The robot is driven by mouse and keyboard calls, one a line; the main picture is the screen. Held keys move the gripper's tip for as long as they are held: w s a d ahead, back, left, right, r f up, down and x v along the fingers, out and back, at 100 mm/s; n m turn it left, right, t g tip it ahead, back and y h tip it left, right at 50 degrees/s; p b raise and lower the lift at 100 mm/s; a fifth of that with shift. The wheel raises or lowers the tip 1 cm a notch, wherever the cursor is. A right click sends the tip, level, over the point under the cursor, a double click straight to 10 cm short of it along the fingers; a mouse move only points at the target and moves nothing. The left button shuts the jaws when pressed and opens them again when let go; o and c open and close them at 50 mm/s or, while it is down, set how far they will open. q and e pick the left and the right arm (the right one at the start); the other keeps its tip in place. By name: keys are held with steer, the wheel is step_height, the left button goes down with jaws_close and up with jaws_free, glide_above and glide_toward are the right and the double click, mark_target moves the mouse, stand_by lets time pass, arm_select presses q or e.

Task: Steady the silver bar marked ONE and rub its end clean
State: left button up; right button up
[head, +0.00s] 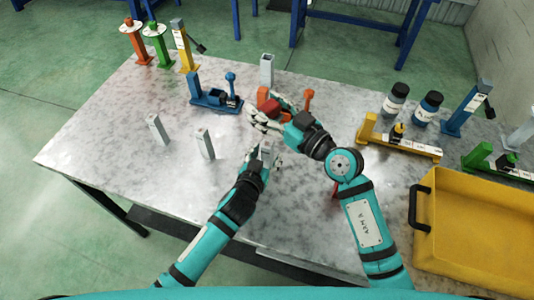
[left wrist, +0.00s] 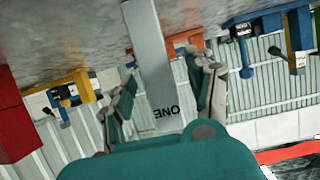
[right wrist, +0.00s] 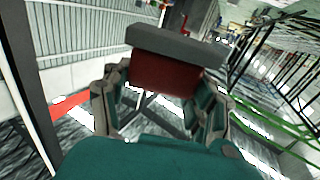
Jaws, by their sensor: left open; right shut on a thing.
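The silver bar marked ONE (left wrist: 152,55) stands between the fingers of my left gripper (left wrist: 166,95) in the left wrist view, its lettering near my palm. The left fingers are open, with a gap on each side of the bar. In the head view, the bar (head: 266,148) is mostly hidden by the left gripper (head: 262,160). My right gripper (right wrist: 162,105) is shut on a red block with a grey pad (right wrist: 165,75). In the head view, the right gripper (head: 272,118) holds the red block (head: 268,105) beyond the bar, apart from it.
Other silver bars (head: 157,129) (head: 204,144) (head: 267,71) stand on the grey table (head: 110,120). A blue clamp (head: 214,97) is at the back left. A yellow clamp (head: 400,145) and yellow tray (head: 480,215) are at right.

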arm_select(q)
steer(key=shift+w+d+f, duration=0.15)
steer(key=shift+w+d, duration=0.05)
steer(key=shift+w, duration=0.3)
jaws_close()
